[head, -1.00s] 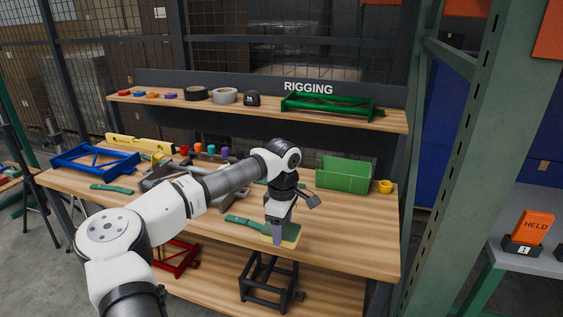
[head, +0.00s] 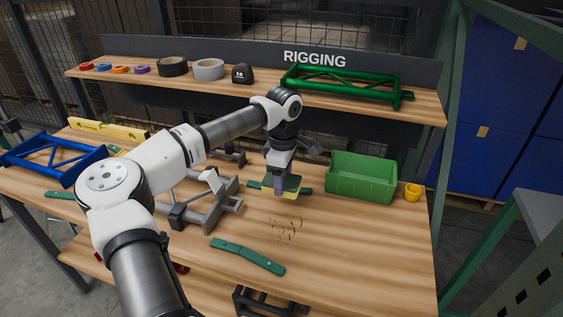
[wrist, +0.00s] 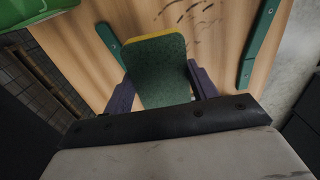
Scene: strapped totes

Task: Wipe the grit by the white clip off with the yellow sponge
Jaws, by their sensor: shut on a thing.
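The yellow sponge (head: 291,194) has a green scouring top. My gripper (head: 279,187) is shut on it, over the back middle of the table near a green strip. I cannot tell whether the sponge touches the wood. In the wrist view, the sponge's green face (wrist: 160,75) with its yellow edge lies between my fingers (wrist: 160,85). Dark grit (head: 287,228) is scattered on the wood just in front of the sponge; part also shows in the wrist view (wrist: 200,12). A small white piece (head: 212,179) at the grey frame may be the white clip; I cannot be sure.
A green strip (head: 247,256) lies in front of the grit; another (head: 305,189) lies behind the sponge. The grey frame (head: 208,208) stands left of the grit. The right front wood is clear.

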